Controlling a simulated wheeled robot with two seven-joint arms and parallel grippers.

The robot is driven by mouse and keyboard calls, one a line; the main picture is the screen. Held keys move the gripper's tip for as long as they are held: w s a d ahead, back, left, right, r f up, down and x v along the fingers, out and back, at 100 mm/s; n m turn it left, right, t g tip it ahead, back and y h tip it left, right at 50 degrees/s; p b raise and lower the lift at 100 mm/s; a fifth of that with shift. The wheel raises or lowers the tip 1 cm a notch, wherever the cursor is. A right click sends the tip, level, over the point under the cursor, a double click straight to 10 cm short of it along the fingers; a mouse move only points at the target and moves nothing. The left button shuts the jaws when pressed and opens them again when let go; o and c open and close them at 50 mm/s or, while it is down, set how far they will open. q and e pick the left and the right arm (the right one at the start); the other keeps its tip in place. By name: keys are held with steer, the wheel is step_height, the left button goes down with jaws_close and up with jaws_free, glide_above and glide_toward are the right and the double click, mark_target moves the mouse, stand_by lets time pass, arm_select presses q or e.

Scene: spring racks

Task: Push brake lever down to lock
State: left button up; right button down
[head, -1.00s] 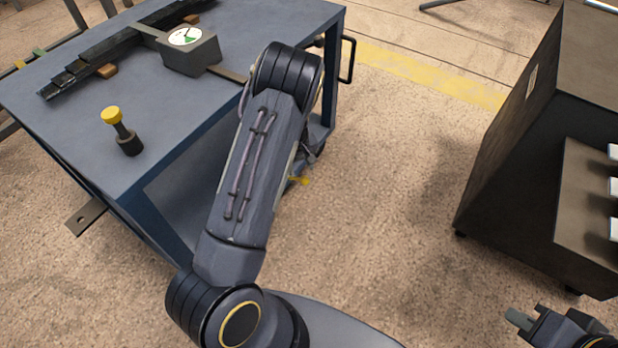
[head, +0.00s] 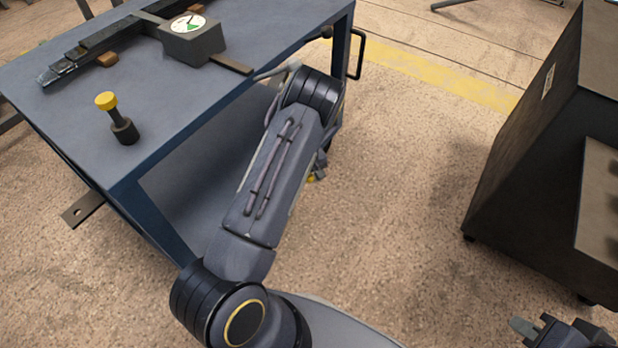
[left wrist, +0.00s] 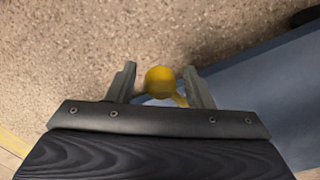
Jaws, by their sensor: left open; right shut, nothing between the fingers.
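The brake lever's yellow knob (left wrist: 160,81) shows in the left wrist view between the two fingers of my left gripper (left wrist: 160,72). The fingers are open, one on each side of it; I cannot tell whether they touch it. A short yellow stem runs from the knob towards the lower right. In the head view a small yellow bit (head: 311,179) shows low beside the blue cart (head: 205,85), mostly hidden by my left arm, which also hides most of the left gripper. My right gripper (head: 524,328) is shut and empty at the lower right.
On the cart top stand a yellow-capped black post (head: 122,130), a grey box with a dial gauge (head: 193,48) and a dark stack of bars (head: 95,50). A black handle (head: 358,55) sticks out at the cart's corner. A dark cabinet (head: 520,150) stands right; floor between is clear.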

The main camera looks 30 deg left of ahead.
arm_select(q)
jaws_close()
